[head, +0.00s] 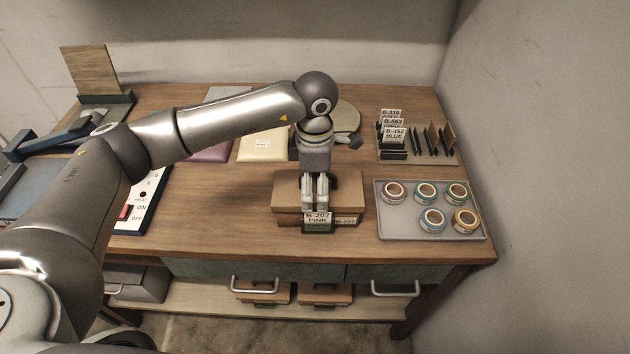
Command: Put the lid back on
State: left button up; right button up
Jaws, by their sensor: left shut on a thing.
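A brown box (293,219) stands near the front middle of the table, with a pale "B-207" label at its right front. Its flat brown lid (288,191) lies over the top of it. Whether the lid is fully seated cannot be told. My left gripper (315,205) points down over the middle of the lid, shut on it near its front edge. The exact contact is hidden by the fingers. A "B-207 PINK" tag (318,218) on a dark block shows just below the fingertips, in front of the box. My right gripper is not in view.
A grey tray (400,229) with several tape rolls lies to the right. A rack (448,159) of labelled cards stands behind it. A cream packet (262,146) and a switch panel (130,215) are to the left. Bare wood lies between panel and box.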

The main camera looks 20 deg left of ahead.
pick_arm(q)
jog(key=shift+f+b, duration=0.5)
jog(key=shift+b, duration=0.05)
jog(key=o, duration=0.8)
jog(key=shift+r, duration=0.1)
jog(key=shift+r, duration=0.1)
jog(key=shift+r+p, duration=0.25)
jog(key=shift+p, duration=0.25)
jog(key=shift+r, duration=0.35)
notch_tip(320, 180, up, 10)
jog(key=b, duration=0.2)
jog(key=shift+b, duration=0.4)
jog(key=shift+r, duration=0.75)
